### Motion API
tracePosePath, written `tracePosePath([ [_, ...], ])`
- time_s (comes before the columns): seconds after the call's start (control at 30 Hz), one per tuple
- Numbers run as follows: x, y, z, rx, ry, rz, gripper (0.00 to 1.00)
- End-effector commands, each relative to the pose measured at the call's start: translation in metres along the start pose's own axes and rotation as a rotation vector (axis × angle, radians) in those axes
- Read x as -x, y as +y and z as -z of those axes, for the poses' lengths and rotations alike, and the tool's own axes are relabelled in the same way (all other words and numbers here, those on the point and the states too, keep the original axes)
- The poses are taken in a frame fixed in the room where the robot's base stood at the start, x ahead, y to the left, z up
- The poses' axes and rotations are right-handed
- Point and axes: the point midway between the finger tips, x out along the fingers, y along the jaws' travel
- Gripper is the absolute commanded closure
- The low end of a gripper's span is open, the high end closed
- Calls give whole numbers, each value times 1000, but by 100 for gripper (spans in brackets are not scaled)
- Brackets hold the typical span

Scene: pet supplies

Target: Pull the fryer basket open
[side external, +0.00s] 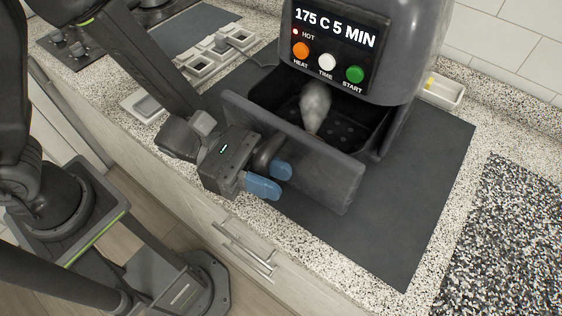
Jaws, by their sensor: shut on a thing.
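The dark grey air fryer (415,55) stands on a dark mat, its screen reading "175 C 5 MIN". Its basket (325,168) is pulled part way out, with the front panel well clear of the body and the black perforated inside showing. A pale grey, tapered lump lies in the basket (315,105). My gripper (271,178) is at the left part of the front panel, its blue fingertips shut on the dark basket handle (269,151). The gripper hides part of the handle and the exact contact.
The dark mat (400,245) has free room in front and to the right of the basket. A speckled dark slab (510,230) lies at the right. White trays (215,55) and a stove (75,45) are at the back left. A drawer handle (243,250) juts below the counter edge.

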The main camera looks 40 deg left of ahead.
Motion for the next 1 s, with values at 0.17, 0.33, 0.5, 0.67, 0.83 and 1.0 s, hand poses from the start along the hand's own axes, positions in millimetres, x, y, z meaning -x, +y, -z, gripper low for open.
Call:
tracePosePath([
  [0.17, 4, -19, 0, 0, -1, 3, 100],
  [0.33, 4, -19, 0, -1, -1, 1, 100],
  [0.5, 4, -19, 0, -1, -1, 1, 66],
  [0.67, 4, -19, 0, -1, -1, 1, 51],
  [0.83, 4, -18, 0, -1, 0, 0, 48],
  [1.0, 8, -18, 0, 0, 0, -2, 48],
])
